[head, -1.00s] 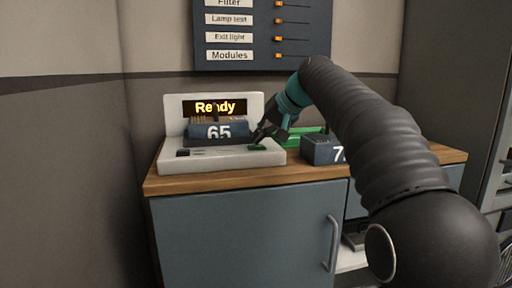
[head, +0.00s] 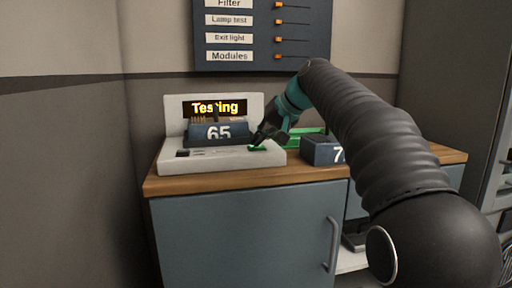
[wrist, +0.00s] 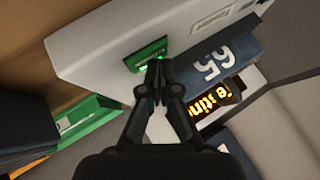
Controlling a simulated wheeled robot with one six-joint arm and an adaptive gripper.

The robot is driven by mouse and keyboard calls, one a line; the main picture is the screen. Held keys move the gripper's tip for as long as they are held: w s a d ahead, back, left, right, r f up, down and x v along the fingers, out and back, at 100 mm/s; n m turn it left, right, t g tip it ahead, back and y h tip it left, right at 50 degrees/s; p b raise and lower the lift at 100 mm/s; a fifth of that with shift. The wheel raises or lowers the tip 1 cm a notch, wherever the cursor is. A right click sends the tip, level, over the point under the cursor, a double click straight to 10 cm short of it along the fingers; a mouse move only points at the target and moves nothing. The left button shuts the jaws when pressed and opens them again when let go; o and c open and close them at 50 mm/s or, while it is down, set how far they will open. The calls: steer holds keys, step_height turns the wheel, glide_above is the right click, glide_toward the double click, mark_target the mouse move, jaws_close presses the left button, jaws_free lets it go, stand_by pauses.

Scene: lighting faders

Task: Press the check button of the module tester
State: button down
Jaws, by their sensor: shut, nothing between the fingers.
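The module tester (head: 170,160) is a white unit on the wooden counter, with a display (head: 215,108) that reads "Testing". A blue-grey module marked 65 (head: 230,132) sits in it. The green check button (head: 266,148) is at the right of its front panel and looks lit. In the wrist view, the button (wrist: 146,56) lies right at my fingertips, with a small green light beside it. My gripper (head: 255,143) is shut and empty, its tips at the button and seemingly touching it. The fingers hide part of the button.
A second module, its number starting with 7 (head: 322,151), stands right of the tester. A green tray (head: 309,132) lies behind my gripper. A dark wall panel (head: 262,38) with labels and orange-tipped sliders hangs above. The cabinet (head: 240,240) is below.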

mark_target(259, 147)
steer(key=shift+r+p, duration=0.7)
steer(key=shift+p, duration=0.05)
step_height(259, 147, up, 5)
steer(key=p, duration=0.5)
stand_by(0.5)
